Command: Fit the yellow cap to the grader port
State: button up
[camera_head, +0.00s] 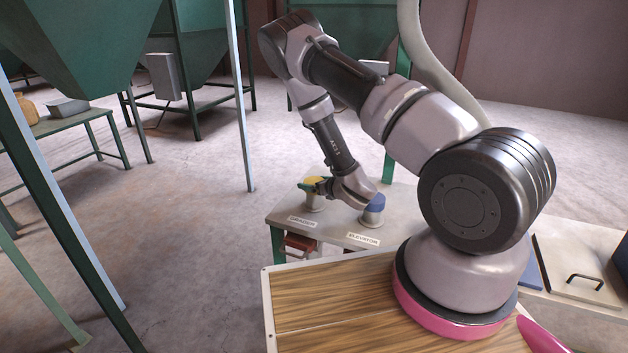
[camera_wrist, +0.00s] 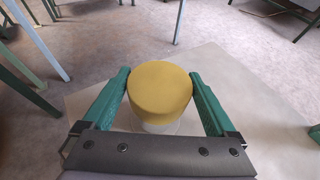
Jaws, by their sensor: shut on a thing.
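The yellow cap (camera_wrist: 160,92) is held between the two green fingers of my gripper (camera_wrist: 160,76), which is shut on its sides. In the head view, the yellow cap (camera_head: 310,183) is at the top of the left port (camera_head: 314,203), behind the small left label, which is hard to read and seems to say grader. The pale port (camera_wrist: 158,127) shows just under the cap in the wrist view. The cap looks about level and over the port; whether it is fully seated I cannot tell. My gripper (camera_head: 322,187) partly covers it in the head view.
A blue cap (camera_head: 377,202) sits on the port labelled elevator, close to my wrist. Both ports stand on a pale bench (camera_head: 285,213). Green hoppers (camera_head: 70,40) and their posts stand left and behind. A side table (camera_head: 60,122) is at far left. Open floor lies between.

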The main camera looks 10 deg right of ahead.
jog(key=shift+f, duration=0.1)
jog(key=o, duration=1)
jog(key=shift+c, duration=0.2)
jog(key=v, duration=1)
jog(key=shift+s+r, duration=0.25)
jog(key=shift+s, duration=0.1)
jog(key=shift+d, duration=0.15)
